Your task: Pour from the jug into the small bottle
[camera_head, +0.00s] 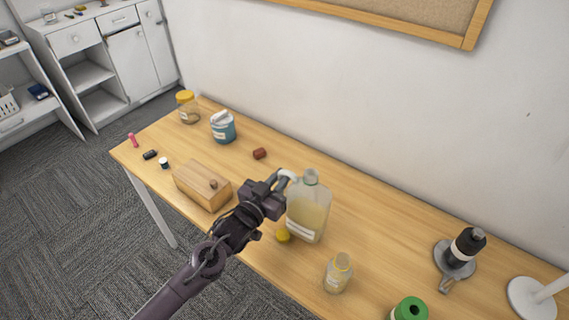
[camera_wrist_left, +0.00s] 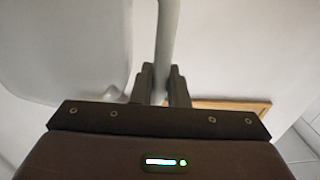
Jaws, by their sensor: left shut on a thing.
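The jug (camera_head: 309,213) is a large clear vessel with pale yellow liquid and a white label, about upright at the middle of the table. I cannot tell whether its base touches the table. My left gripper (camera_head: 283,183) is shut on the jug's handle, at the jug's left side. In the left wrist view the handle (camera_wrist_left: 167,35) runs between the two fingers (camera_wrist_left: 165,85), with the jug's pale body (camera_wrist_left: 70,50) beside it. My right gripper is out of view.
A yellow cap (camera_head: 283,234) lies by the jug. A green roll (camera_head: 409,309) and a dark bottle (camera_head: 467,246) on a grey plate are right. The table (camera_head: 385,225) is clear between.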

